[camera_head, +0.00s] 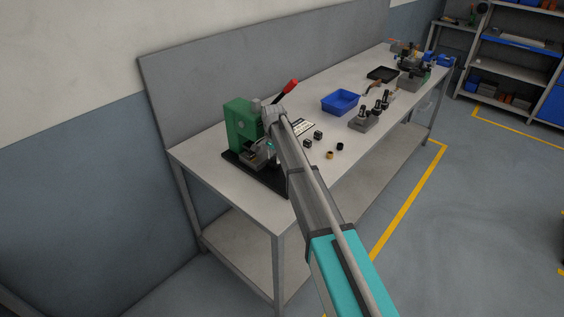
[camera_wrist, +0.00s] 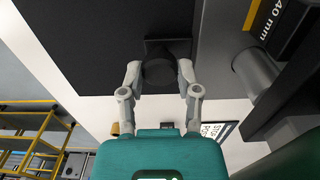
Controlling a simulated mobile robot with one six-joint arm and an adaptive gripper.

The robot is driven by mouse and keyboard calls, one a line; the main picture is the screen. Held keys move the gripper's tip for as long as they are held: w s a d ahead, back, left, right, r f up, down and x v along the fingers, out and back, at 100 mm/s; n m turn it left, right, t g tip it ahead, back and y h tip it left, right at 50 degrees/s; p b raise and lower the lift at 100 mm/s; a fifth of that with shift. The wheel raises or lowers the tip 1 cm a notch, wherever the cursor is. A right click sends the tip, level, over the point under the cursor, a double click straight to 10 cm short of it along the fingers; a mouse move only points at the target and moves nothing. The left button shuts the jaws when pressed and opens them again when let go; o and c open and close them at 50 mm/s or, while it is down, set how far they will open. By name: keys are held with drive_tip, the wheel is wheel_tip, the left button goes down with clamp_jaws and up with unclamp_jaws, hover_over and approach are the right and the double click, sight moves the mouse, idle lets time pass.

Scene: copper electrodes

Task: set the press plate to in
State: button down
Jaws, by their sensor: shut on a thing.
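The green press (camera_head: 243,122) stands on a black base (camera_head: 268,182) at the near left end of the bench. My gripper (camera_head: 264,152) is at the front of the press, low over the base. In the wrist view, my gripper (camera_wrist: 160,78) has its two fingers on either side of a dark round knob (camera_wrist: 158,72), shut on it. A small dark block (camera_wrist: 168,46) sits right behind the knob, against the wide black surface. I take the knob to be the press plate's handle; the plate's position along its travel cannot be told, as my arm covers part of it.
The press's lever with a red grip (camera_head: 287,87) sticks up to the right. A grey cylinder (camera_wrist: 256,72) and a "40 mm" marking are close right in the wrist view. Small blocks, a blue bin (camera_head: 340,102) and a grey holder (camera_head: 364,124) stand farther along the bench (camera_head: 205,150).

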drive_tip(key=shift+w+a, duration=0.25)
drive_tip(key=shift+c, duration=1.5)
unclamp_jaws()
drive_tip(key=shift+s+d, duration=0.15)
drive_tip(key=s+d, duration=0.6)
drive_tip(key=d, duration=0.1)
drive_tip(key=s+d, duration=0.2)
drive_tip(key=d, duration=0.2)
drive_tip(key=shift+s, duration=0.4)
drive_tip(key=shift+d+r+p, duration=0.15)
drive_tip(key=shift+r+p, duration=0.65)
drive_tip(key=shift+r, duration=0.05)
wheel_tip(320, 180, up, 12)
drive_tip(key=p, duration=1.3)
drive_tip(key=s+d+f+n+b, duration=0.4)
drive_tip(key=s+d+f+b, duration=0.5)
drive_tip(key=s, duration=0.4)
drive_tip(key=f+b, duration=0.1)
drive_tip(key=b, duration=0.1)
drive_tip(key=shift+s+d+f+b, duration=0.25)
drive_tip(key=shift+s+f+b, duration=0.05)
drive_tip(key=shift+f+b, duration=0.05)
